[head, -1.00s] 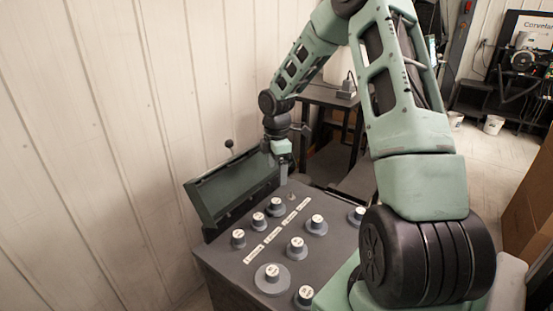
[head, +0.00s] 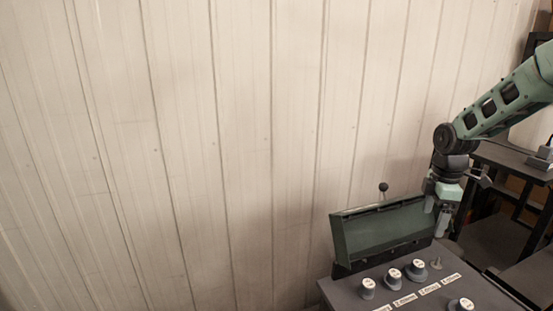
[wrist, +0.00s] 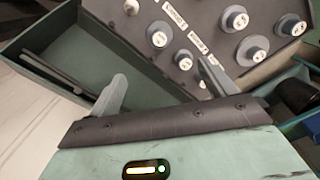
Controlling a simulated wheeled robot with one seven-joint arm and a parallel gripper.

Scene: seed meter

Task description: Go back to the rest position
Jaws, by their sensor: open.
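My gripper (head: 441,221) is at the right of the head view, pointing down by the right end of a green tray (head: 388,233) on the machine. In the wrist view my gripper (wrist: 160,85) shows two grey fingers spread apart with nothing between them. The dark machine top (head: 345,292) carries several round knobs, one of them a grey knob (head: 416,269), with white label strips between. The same machine top shows beyond the fingers in the wrist view (wrist: 200,20). Whether a finger touches the tray cannot be told.
A pale panelled wall (head: 230,150) fills the left and middle of the head view. A black ball-tipped lever (head: 383,188) stands behind the tray. A dark table (head: 515,160) stands at the right. Dark rods (wrist: 55,70) lie in the tray in the wrist view.

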